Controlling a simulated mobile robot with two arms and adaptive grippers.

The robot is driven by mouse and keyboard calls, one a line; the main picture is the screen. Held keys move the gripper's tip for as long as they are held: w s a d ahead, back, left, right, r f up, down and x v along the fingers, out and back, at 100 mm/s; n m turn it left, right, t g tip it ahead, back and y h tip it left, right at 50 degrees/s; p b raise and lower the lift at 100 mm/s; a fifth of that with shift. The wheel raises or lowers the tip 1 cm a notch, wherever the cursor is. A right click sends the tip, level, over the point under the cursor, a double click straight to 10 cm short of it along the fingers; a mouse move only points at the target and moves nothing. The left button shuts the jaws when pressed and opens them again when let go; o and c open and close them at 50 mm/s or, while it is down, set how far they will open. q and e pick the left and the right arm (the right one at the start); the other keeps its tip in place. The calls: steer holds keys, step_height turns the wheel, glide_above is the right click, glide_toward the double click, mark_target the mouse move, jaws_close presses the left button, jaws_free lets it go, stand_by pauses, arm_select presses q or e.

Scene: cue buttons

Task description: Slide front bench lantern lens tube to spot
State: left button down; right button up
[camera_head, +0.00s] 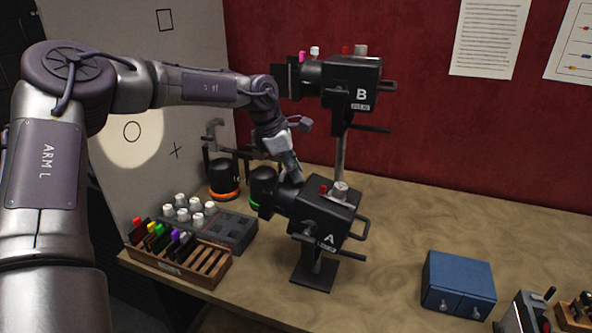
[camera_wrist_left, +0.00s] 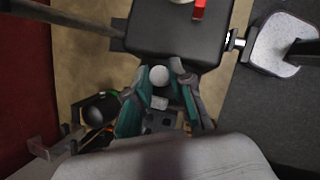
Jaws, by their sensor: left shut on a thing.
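The front bench lantern, black and marked A (camera_head: 328,228), stands on a short post on the bench. Its lens tube (camera_head: 283,196) points left towards the pale panel. My left gripper (camera_head: 294,179) reaches down onto the tube from above. In the left wrist view its teal-padded fingers (camera_wrist_left: 160,72) close around a small pale round knob (camera_wrist_left: 159,76) just in front of the black lantern body (camera_wrist_left: 178,28). The fingers partly hide the tube. A bright patch of light lies on the panel (camera_head: 203,60) around a drawn circle (camera_head: 132,131). My right gripper is not in view.
Lantern B (camera_head: 351,82) stands behind on a tall post. A wooden rack (camera_head: 178,268) with coloured slides and a grey tray (camera_head: 232,231) with white knobs sit left of lantern A. A blue drawer box (camera_head: 458,281) stands right. The bench between is clear.

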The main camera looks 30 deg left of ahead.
mark_target(284, 171)
arm_select(q)
steer(key=a, duration=0.3)
steer(key=shift+s+a+r+b, duration=0.25)
steer(key=shift+s+r+b, duration=0.05)
steer(key=shift+r+b, duration=0.1)
steer(key=shift+r, duration=0.1)
steer(key=c, duration=1.3)
jaws_free()
steer(key=shift+o, duration=1.4)
steer(key=shift+s+a, duration=0.1)
steer(key=shift+a, duration=0.05)
steer(key=shift+r, duration=0.35)
steer(key=v, duration=1.1)
steer(key=shift+s+a, duration=0.2)
